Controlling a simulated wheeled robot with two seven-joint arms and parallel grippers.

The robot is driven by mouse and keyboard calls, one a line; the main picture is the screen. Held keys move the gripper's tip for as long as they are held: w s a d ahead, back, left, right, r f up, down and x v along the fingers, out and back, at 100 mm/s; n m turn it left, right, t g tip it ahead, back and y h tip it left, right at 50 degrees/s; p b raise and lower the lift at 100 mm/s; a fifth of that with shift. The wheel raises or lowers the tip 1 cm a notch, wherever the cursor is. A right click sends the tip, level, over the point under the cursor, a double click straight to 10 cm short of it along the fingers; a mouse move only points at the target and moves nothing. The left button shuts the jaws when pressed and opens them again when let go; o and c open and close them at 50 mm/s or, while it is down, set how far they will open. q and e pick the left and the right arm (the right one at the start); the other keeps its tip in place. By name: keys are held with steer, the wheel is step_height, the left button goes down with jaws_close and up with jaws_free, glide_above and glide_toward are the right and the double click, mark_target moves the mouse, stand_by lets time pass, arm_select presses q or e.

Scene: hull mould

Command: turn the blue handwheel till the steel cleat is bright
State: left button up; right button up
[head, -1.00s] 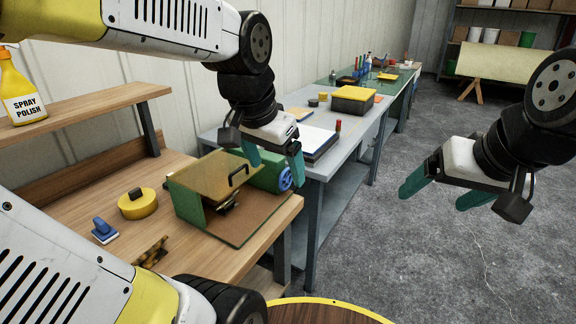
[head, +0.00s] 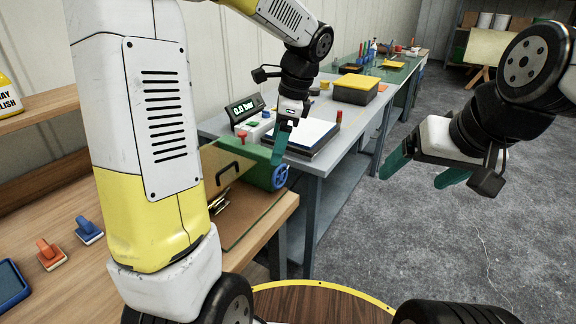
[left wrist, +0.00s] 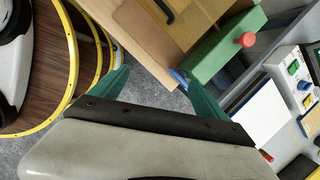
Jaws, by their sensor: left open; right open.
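The blue handwheel (head: 281,176) sits on the end of a green housing (head: 256,170) at the bench's right edge. In the left wrist view the wheel (left wrist: 178,77) shows edge-on between my fingers, partly hidden. A small metal piece, probably the steel cleat (head: 218,205), lies under a tilted amber cover (head: 226,170); my arm partly hides it, and its brightness is hard to judge. My left gripper (head: 281,150) is open and empty above the handwheel, apparently not touching it. My right gripper (head: 422,172) is open and empty over the floor at right.
A display (head: 244,109) reading "0.0 bar" and a red knob (left wrist: 245,40) stand by the housing. A grey table (head: 328,150) behind holds a flat white-topped block and a yellow-lidded box (head: 355,90). Stamps (head: 51,254) lie on the wooden bench. The floor at right is clear.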

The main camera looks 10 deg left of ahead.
mark_target(282, 174)
arm_select(q)
steer(key=w+d+f+m+g+y, duration=0.2)
steer(key=w+d+f+m, duration=0.1)
steer(key=w+f+m, duration=0.5)
steer(key=shift+n, duration=0.4)
steer(key=x, duration=0.8)
steer(key=shift+w+a+f, duration=0.25)
steer(key=shift+w+f, duration=0.05)
steer(key=shift+c, duration=0.5)
steer(key=c, duration=1)
steer(key=shift+r+t, duration=0.1)
steer(key=shift+t, duration=0.4)
